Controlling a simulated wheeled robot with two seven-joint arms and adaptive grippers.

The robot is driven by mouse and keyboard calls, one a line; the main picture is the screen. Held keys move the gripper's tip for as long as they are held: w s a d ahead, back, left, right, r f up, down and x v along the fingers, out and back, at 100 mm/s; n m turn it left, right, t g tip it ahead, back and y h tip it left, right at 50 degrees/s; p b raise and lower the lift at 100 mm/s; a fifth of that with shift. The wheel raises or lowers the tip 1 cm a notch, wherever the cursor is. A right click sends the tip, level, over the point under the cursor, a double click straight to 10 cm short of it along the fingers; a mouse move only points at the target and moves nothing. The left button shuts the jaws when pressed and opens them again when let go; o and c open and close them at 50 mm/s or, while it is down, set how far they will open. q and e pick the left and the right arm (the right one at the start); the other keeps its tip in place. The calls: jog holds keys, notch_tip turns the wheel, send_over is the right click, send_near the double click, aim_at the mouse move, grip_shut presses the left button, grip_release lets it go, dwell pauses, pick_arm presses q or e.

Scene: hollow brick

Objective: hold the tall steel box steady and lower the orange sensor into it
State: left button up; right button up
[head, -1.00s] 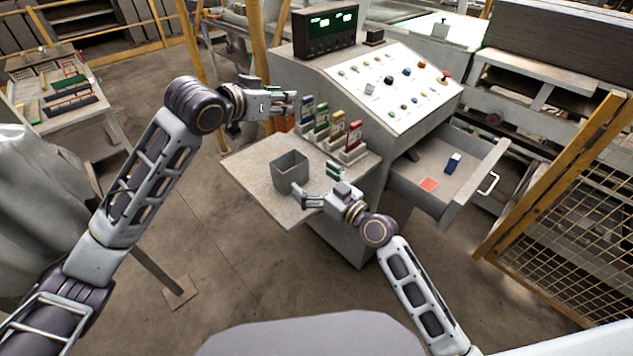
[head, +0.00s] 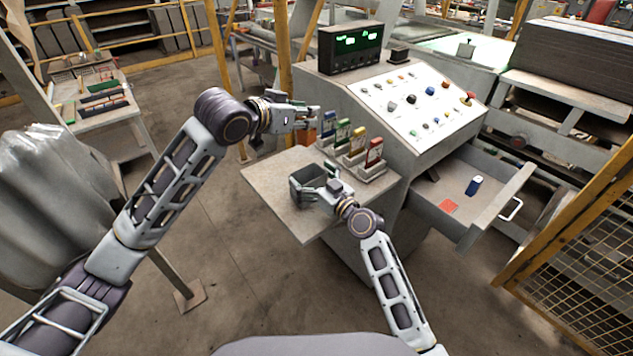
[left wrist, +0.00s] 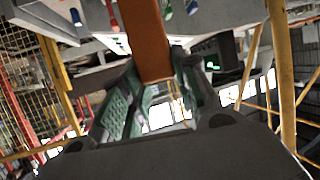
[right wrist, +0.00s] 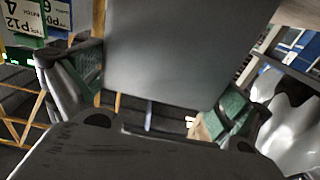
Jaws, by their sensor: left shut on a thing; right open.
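The tall steel box (head: 297,187) stands on the grey side shelf, partly hidden by my right gripper (head: 317,188). My right gripper is open at the box, with a finger on either side. In the right wrist view the box's grey wall (right wrist: 180,45) fills the gap between the fingers; I cannot tell whether they touch it. My left gripper (head: 306,114) is raised behind the box and above the shelf. In the left wrist view it is shut on the orange sensor (left wrist: 150,40), a long bar between the green finger pads.
Several coloured cards stand in holders (head: 366,170) on the shelf, close to the box. The control console (head: 410,105) rises behind them. An open drawer (head: 455,205) juts out to the right. The front part of the shelf (head: 290,215) is bare.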

aim_at(301, 135)
jog(key=shift+w+a, duration=0.4)
jog(key=shift+w, duration=0.1)
jog(key=c, duration=1.1)
pick_arm(q)
jog(key=shift+m+h, duration=0.3)
jog(key=shift+h, duration=0.1)
jog(key=shift+f, duration=2.85)
pick_arm(e)
jog(key=shift+o, duration=0.2)
